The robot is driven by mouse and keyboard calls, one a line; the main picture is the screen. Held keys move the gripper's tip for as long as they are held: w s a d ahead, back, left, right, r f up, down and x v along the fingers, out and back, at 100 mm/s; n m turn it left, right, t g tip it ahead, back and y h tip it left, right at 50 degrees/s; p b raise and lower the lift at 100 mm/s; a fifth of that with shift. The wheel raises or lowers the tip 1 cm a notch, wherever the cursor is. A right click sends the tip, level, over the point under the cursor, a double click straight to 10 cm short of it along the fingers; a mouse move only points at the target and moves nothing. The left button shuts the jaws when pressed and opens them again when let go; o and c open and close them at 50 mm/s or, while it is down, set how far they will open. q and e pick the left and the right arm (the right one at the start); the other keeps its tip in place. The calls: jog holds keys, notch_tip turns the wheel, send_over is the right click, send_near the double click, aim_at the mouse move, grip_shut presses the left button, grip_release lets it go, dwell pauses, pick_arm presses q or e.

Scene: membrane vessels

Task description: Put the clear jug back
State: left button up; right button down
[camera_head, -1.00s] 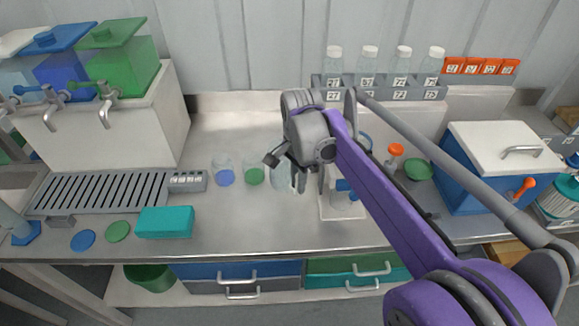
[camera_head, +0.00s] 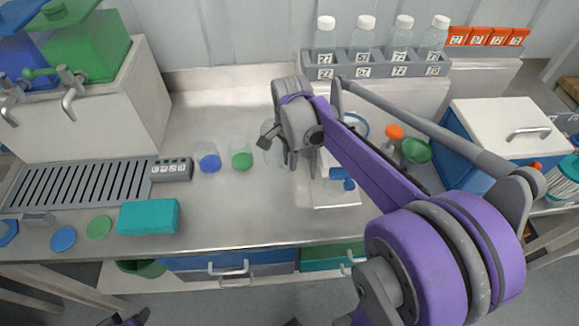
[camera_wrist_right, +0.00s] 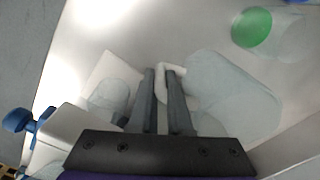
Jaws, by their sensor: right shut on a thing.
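The clear jug (camera_head: 272,145) is a see-through vessel, seen among the middle of the counter to the right of the green-bottomed cup. It fills the right part of the right wrist view (camera_wrist_right: 235,95). My right gripper (camera_head: 301,163) is shut on the jug's pale handle (camera_wrist_right: 168,72); the jug is beside the fingers, which also show in the wrist view (camera_wrist_right: 161,72). I cannot tell whether its base touches the counter. My arm hides part of the jug's surroundings.
A white stand (camera_head: 343,198) with a blue tap is right of the gripper. A blue-bottomed cup (camera_head: 208,158) and a green-bottomed cup (camera_head: 241,155) stand left. A teal box (camera_head: 148,217) is near the front edge. Bottles in a grey rack (camera_head: 375,65) are behind. The front-middle counter is clear.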

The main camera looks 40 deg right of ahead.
aim_at(290, 172)
jog(key=shift+f, duration=1.75)
jog(key=shift+f, duration=0.1)
jog(key=c, duration=1.3)
grip_release()
jog(key=shift+f, duration=0.15)
jog(key=o, duration=0.5)
jog(key=shift+c, duration=0.2)
notch_tip(290, 172, up, 12)
jog(key=shift+f, duration=0.1)
jog(key=shift+s+a+r, duration=0.1)
jog(key=shift+r, duration=0.1)
jog(key=s+a+f+n+t, duration=0.1)
jog(key=s+a+f+n, duration=0.2)
jog(key=a+n, duration=0.1)
jog(key=s+a+f+n+t, duration=0.2)
jog(key=s+a+f+n, duration=0.2)
jog(key=n, duration=0.3)
jog(key=s+a+f+n+t, duration=0.2)
jog(key=s+a+f+n, duration=0.2)
jog(key=a+n, duration=0.1)
jog(key=shift+s+a+n, duration=0.1)
jog(key=shift+a+n, duration=0.1)
jog(key=shift+n, duration=0.5)
